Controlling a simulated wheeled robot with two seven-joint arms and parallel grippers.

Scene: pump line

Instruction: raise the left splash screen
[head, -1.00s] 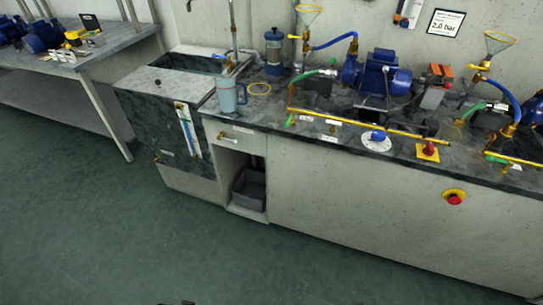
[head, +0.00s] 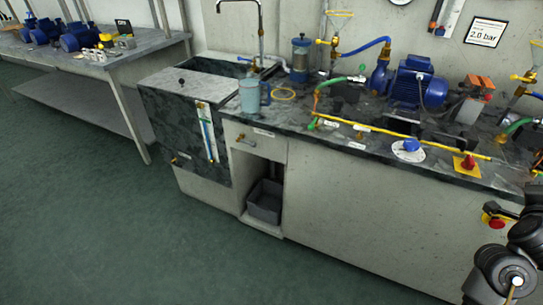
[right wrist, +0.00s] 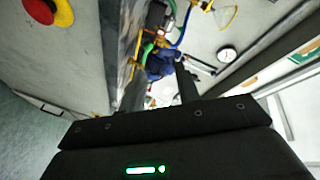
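The pump bench (head: 345,205) stands right of the sink. A long yellow bar (head: 400,135) runs along its front edge before the left blue pump (head: 413,85). It looks like the lower edge of the left splash screen, lying low; a clear pane cannot be made out. In the right wrist view my right gripper (right wrist: 187,90) points towards the bench, apart from the bar. One dark finger shows plainly; the other cannot be made out, and nothing is seen held. My left gripper is not in view.
A red stop button (head: 496,223) sits on the bench front near my right arm; it also shows in the wrist view (right wrist: 62,10). A blue knob (head: 411,145) and a red knob (head: 467,162) stand on the bench edge. A light blue jug (head: 250,97) stands by the sink. The floor (head: 110,230) in front is clear.

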